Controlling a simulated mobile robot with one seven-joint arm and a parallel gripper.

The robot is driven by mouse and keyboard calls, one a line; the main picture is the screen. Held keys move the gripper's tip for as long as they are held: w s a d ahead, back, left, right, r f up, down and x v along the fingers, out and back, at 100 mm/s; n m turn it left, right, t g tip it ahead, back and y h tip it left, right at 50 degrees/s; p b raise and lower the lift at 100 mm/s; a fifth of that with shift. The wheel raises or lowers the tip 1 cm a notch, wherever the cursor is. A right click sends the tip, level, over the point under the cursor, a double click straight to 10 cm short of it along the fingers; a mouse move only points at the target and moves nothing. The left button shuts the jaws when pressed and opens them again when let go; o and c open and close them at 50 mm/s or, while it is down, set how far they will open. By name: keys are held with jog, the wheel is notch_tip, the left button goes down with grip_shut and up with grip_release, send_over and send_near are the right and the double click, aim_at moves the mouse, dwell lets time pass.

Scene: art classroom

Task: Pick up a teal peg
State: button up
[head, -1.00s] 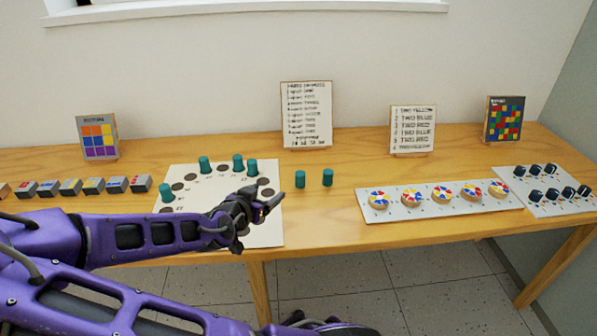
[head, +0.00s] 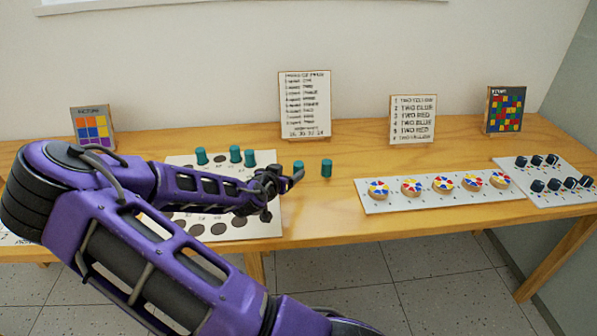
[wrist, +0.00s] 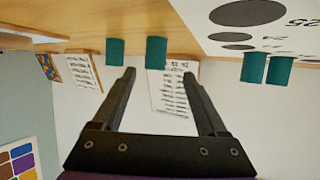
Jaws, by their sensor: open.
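Two loose teal pegs stand upright on the wooden table, right of the white board (head: 268,228). The left loose peg (head: 299,167) is partly covered by my gripper in the head view; the right loose peg (head: 326,169) is clear. Several more teal pegs (head: 235,154) stand on the board. My gripper (head: 281,183) is open and empty, beside the left loose peg. In the wrist view, which looks upside down, one teal peg (wrist: 156,52) shows ahead between the open fingers (wrist: 158,76) and another (wrist: 114,51) to its left. Contact with a peg is not visible.
A printed card (head: 305,105) stands behind the pegs against the wall. A panel of colored discs (head: 375,206) and a panel of dark knobs (head: 545,203) lie to the right. Bare table (head: 340,190) surrounds the loose pegs. My arm covers the table's left part.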

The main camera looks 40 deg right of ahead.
aim_at(297, 166)
jog(key=x, duration=0.5)
jog(key=shift+s+d+r+b, duration=0.15)
jog(key=shift+s+d+b, duration=0.1)
jog(key=shift+d+b, duration=0.05)
jog(key=shift+c, duration=0.2)
grip_shut()
